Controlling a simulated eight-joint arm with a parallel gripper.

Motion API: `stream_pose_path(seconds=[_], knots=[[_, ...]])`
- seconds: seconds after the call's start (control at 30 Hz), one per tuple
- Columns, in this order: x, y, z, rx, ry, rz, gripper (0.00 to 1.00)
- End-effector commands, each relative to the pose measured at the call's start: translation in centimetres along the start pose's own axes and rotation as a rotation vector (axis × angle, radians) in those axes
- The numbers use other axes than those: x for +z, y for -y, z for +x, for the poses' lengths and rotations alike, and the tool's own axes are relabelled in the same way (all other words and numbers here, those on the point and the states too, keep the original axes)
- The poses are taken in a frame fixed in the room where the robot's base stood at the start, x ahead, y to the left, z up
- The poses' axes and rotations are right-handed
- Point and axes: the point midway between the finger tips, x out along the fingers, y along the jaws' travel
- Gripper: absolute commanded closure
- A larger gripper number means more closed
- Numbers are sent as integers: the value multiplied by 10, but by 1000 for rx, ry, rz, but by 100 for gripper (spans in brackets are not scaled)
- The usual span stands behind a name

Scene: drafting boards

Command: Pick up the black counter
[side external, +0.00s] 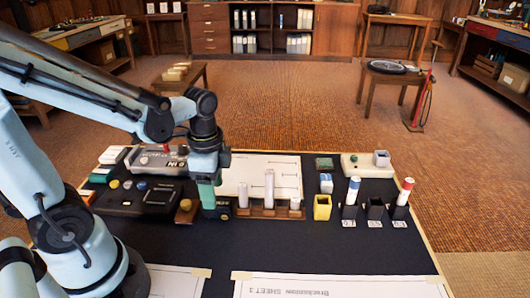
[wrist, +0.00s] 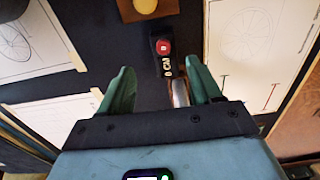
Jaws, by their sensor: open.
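A small black block with a red button and white lettering, which looks like the black counter (wrist: 164,60), lies in the wrist view just ahead of and between my fingertips, closer to the right one. A metallic cylindrical part extends from its near end beside the right finger. In the side view a small black block with yellowish marks, apparently the counter (side external: 224,211), shows low at the right of my green fingers. My gripper (wrist: 159,68) is open, with nothing clamped between its fingers. In the side view my gripper (side external: 207,196) points down and hides part of the counter.
A wooden block with a yellow knob (side external: 185,208) stands close at the left. A wooden rack (side external: 268,209) with white cylinders is close at the right. The dark board in front is clear.

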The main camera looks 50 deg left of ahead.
Motion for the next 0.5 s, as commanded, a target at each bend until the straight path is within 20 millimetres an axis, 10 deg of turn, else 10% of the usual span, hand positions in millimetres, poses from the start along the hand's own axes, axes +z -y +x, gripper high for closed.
stream_pose_path(seconds=[0.5], knots=[[0, 7, 32, 0, 0, -1, 36]])
